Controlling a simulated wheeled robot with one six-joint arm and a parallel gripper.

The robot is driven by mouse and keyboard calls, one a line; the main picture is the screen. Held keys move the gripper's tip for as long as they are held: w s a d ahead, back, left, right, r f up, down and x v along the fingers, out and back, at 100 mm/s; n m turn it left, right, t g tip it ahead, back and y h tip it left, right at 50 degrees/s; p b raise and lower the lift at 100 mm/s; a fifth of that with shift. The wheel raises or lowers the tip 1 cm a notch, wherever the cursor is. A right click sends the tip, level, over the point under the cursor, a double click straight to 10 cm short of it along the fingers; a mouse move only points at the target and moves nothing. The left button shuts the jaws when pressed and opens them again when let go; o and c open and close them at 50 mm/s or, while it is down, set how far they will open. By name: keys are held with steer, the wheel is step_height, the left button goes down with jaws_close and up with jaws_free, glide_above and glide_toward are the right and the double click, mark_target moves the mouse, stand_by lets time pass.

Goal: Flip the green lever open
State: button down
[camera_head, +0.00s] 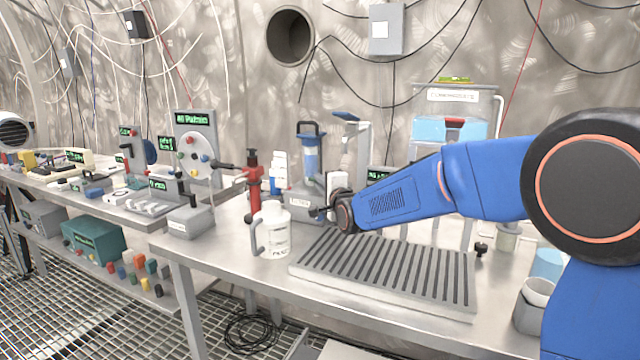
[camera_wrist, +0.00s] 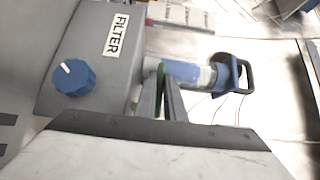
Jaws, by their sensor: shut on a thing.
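The grey filter box (camera_wrist: 95,55) with its FILTER label and blue knob (camera_wrist: 74,78) fills the left of the wrist view. A narrow green piece (camera_wrist: 160,74), which looks like the green lever, shows at the tips of my gripper (camera_wrist: 166,85). The fingers are close together on it, beside the box. In the head view my gripper (camera_head: 322,212) is at the front of the filter unit (camera_head: 300,203), and the lever is hidden there. The lever's full length and angle cannot be made out.
In the head view a white jug (camera_head: 275,232), a red pump-like device (camera_head: 253,185) and a slotted drip tray (camera_head: 385,272) are near my gripper.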

steer(key=shift+r+n+g+y, duration=0.1)
steer(key=shift+n+g+y, duration=0.25)
steer(key=shift+y, duration=0.25)
steer(key=shift+s+n+g+y, duration=0.25)
steer(key=shift+n+g+y, duration=0.1)
steer(key=shift+n+y, duration=0.15)
steer(key=c, duration=2.1)
jaws_free()
steer(key=v, duration=1.7)
steer(key=shift+s+d, duration=0.1)
steer(key=shift+s, duration=0.15)
steer(key=shift+o, duration=0.5)
